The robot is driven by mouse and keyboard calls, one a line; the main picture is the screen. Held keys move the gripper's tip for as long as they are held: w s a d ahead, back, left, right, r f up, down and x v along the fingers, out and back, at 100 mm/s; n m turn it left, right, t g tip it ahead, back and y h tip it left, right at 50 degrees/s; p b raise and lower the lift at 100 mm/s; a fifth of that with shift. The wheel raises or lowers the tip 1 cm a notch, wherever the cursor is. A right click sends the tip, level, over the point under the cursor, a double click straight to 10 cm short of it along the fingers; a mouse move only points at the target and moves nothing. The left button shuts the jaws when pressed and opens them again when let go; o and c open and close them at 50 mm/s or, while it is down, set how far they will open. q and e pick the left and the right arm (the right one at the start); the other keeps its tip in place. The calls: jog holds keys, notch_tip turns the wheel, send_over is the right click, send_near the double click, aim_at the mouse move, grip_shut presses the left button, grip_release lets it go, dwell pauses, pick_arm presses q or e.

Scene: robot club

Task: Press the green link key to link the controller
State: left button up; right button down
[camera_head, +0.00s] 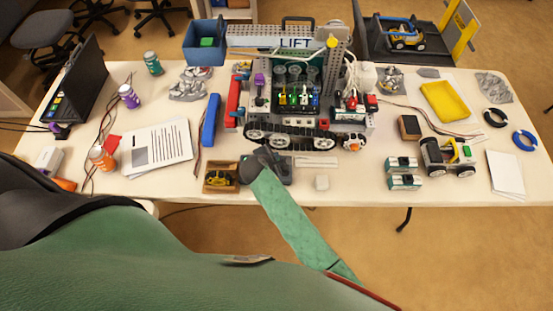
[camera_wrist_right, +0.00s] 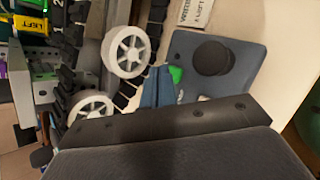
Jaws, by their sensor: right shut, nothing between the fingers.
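The controller is a flat blue-grey box with a round black knob, in the right wrist view (camera_wrist_right: 241,82). Its green link key (camera_wrist_right: 175,74) sits beside the knob, partly covered by my fingers. My right gripper (camera_wrist_right: 158,72) is shut and empty, its fingertips right beside the green key; I cannot tell whether they touch it. In the head view my right gripper (camera_head: 262,158) is over the controller (camera_head: 284,175) at the table's front edge and hides the key there. My left gripper is not in view.
The tracked lift robot (camera_head: 300,138) stands just behind the controller; its white wheels (camera_wrist_right: 126,52) are close to my fingers. Front table space between the cube and grey modules (camera_head: 403,180) is clear.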

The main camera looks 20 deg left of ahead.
jog(key=shift+f, duration=0.25)
jog(key=shift+f, duration=0.4)
dwell(0.9)
jog(key=shift+r, duration=0.75)
jog(key=shift+r, duration=0.15)
jog(key=shift+r, duration=2.45)
